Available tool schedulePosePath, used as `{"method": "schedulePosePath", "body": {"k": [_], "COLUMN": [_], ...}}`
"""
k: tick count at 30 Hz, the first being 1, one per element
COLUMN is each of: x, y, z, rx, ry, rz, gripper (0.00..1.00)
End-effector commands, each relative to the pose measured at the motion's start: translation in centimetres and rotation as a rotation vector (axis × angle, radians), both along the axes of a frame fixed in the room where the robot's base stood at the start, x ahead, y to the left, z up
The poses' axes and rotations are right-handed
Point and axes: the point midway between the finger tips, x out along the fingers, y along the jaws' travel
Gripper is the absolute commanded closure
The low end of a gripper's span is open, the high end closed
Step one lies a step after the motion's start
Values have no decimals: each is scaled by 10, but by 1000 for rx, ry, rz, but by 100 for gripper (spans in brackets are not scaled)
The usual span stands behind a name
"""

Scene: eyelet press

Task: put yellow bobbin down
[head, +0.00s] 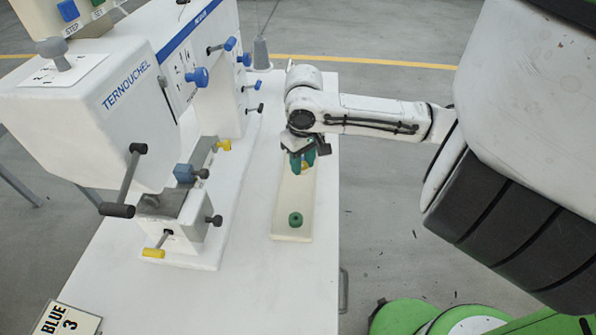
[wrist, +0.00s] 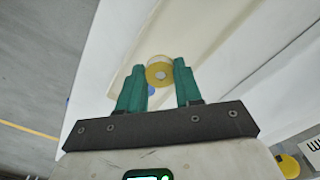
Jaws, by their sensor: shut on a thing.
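The yellow bobbin (wrist: 159,76) is between the two green fingertips of my gripper (wrist: 160,88) in the wrist view. My gripper is shut on it. In the head view my gripper (head: 303,163) hangs over the far part of a long cream tray (head: 291,212), with a bit of the yellow bobbin (head: 305,166) showing between the fingers. Whether the bobbin touches the tray cannot be told. A green bobbin (head: 295,219) sits at the near end of the tray.
A large white press (head: 130,110) with several blue, black and yellow knobs stands left of the tray. A grey cone spool (head: 262,54) stands at the back. A "BLUE 3" sign (head: 68,322) is at front left. The white table (head: 240,290) is bare in front of the tray.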

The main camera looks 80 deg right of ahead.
Motion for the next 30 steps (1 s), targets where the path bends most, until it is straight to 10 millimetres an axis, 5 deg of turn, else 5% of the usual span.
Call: {"method": "schedulePosePath", "body": {"k": [13, 26, 27, 30], "x": [12, 12, 12, 12], "y": [-3, -3, -3, -3], "z": [-43, -49, -48, -48], "rx": [0, 1, 0, 0], "ry": [0, -1, -1, 0], "rz": [0, 0, 0, 0], "gripper": [100, 100, 62, 52]}}
